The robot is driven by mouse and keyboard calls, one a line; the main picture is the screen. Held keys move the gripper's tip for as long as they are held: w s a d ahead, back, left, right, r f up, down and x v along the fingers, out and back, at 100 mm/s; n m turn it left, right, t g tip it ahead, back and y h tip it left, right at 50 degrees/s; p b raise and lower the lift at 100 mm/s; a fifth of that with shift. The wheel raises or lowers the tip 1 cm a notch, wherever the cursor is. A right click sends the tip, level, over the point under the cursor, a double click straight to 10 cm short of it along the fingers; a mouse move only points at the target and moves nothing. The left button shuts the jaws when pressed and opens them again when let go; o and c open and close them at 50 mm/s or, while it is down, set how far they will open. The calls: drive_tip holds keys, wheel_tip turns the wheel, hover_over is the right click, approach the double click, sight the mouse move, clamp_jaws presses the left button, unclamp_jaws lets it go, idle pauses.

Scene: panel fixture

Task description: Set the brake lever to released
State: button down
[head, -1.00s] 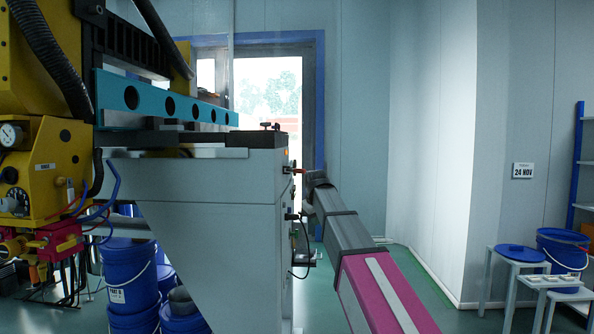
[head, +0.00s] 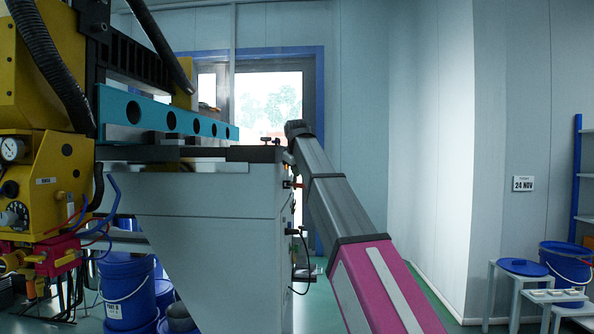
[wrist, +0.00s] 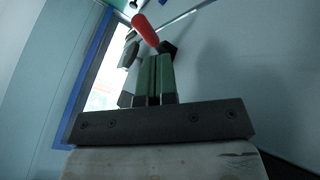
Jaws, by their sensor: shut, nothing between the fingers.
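A red handle (wrist: 145,30), which looks like the brake lever's grip, shows at the top of the wrist view, slanting down to the right beside a dark block (wrist: 168,47). My gripper (wrist: 154,58) is shut and empty, its green-and-grey fingers side by side just below the handle. I cannot tell whether they touch it. In the head view an orange-tipped part (head: 289,184) sticks out of the machine's right side face; I cannot tell if it is the same lever. My arm's dark end is raised beside the machine's top corner, and the fingers are hidden there.
The grey machine cabinet (head: 215,240) stands left of my arm, with a teal beam (head: 150,110) above its top. A black bracket with a cable (head: 305,270) juts from its side. Stools with a blue bucket (head: 566,262) stand at right. The floor between is clear.

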sight(298, 185)
drive_tip(key=x, duration=0.6)
drive_tip(key=shift+w+f, duration=0.2)
drive_tip(key=shift+f, duration=0.1)
